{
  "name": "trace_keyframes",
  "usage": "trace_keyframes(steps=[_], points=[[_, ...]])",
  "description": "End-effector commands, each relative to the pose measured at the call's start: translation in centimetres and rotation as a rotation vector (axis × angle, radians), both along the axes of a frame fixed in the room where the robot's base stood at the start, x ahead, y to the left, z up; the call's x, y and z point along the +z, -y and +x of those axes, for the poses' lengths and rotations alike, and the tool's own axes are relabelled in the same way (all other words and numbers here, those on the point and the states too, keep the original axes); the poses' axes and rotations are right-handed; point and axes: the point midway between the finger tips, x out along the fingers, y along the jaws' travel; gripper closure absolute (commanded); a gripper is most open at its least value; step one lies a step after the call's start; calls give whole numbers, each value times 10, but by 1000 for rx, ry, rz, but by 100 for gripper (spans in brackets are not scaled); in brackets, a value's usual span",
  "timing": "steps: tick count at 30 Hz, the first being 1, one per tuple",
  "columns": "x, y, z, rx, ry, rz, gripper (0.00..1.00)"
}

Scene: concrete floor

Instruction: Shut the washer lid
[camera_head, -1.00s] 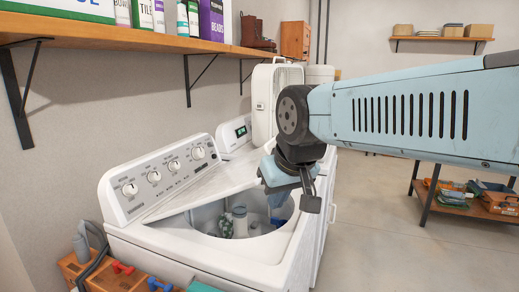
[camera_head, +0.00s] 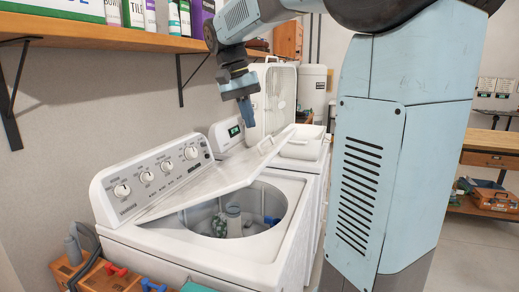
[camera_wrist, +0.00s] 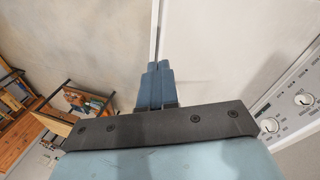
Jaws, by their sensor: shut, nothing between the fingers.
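The white washer (camera_head: 250,236) stands in front of me in the head view, its round tub opening (camera_head: 245,208) showing. Its lid (camera_head: 215,182) is partly open, tilted above the tub, with its far right end raised. My gripper (camera_head: 248,120) is above the lid, fingers pointing down, shut and empty, with a gap to the lid in the head view. In the wrist view the blue fingertips (camera_wrist: 157,68) are together, in front of a large white surface (camera_wrist: 235,45); I cannot tell whether it is the lid.
A control panel with knobs (camera_head: 155,175) lines the washer's back. A wall shelf (camera_head: 120,40) with bottles hangs above. Wooden boxes with dumbbells (camera_head: 125,278) sit at front left.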

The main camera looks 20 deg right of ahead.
Motion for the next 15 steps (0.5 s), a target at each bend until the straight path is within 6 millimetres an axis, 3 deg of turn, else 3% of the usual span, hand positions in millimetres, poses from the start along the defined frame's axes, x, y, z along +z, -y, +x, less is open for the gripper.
trace_keyframes(steps=[1,6,15], points=[[2,2,16,-33,-27,-18,100],[9,9,56,-158,-105,-85,100],[12,15,95,-291,-176,-167,100]])
